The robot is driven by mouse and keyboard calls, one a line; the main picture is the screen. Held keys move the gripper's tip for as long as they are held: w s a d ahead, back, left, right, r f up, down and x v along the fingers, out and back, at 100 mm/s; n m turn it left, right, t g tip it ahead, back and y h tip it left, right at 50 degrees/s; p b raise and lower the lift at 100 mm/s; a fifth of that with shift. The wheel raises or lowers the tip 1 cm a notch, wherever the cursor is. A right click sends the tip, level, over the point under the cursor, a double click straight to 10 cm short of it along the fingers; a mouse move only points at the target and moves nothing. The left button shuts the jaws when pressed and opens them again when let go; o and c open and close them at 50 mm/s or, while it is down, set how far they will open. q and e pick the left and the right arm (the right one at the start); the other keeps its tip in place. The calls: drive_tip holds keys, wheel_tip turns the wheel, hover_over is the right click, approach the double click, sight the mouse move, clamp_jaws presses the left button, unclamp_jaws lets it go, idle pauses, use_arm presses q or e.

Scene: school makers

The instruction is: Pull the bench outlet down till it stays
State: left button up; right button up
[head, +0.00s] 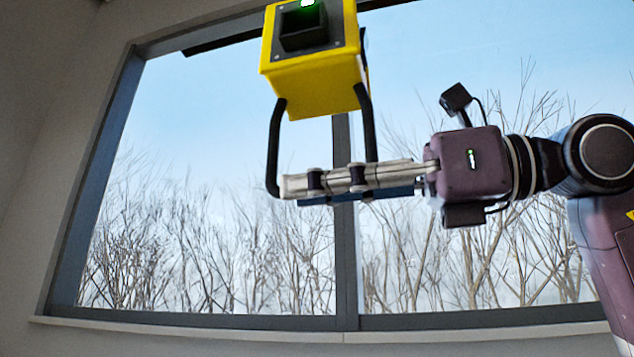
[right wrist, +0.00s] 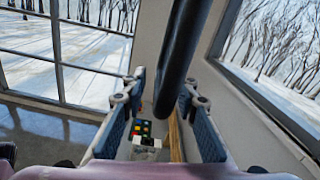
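The bench outlet (head: 315,72) is a yellow box with a black socket face and a lit green light, hanging at the top of the head view. A black U-shaped handle (head: 273,140) hangs below it. My right gripper (head: 292,186) reaches in from the right, level with the bottom of the handle, and hides the handle's lower bar. In the right wrist view the black handle (right wrist: 180,50) comes down between the two blue-padded fingers. The fingers (right wrist: 163,95) stand apart, with a gap showing between them. My left gripper is not in view.
A large window (head: 220,230) with bare trees outside fills the back, with a pale sill (head: 200,325) below. The right wrist view shows a floor (right wrist: 50,130) and small coloured items (right wrist: 145,130) far below. The air around the outlet is clear.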

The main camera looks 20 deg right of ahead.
clamp_jaws()
idle(0.4)
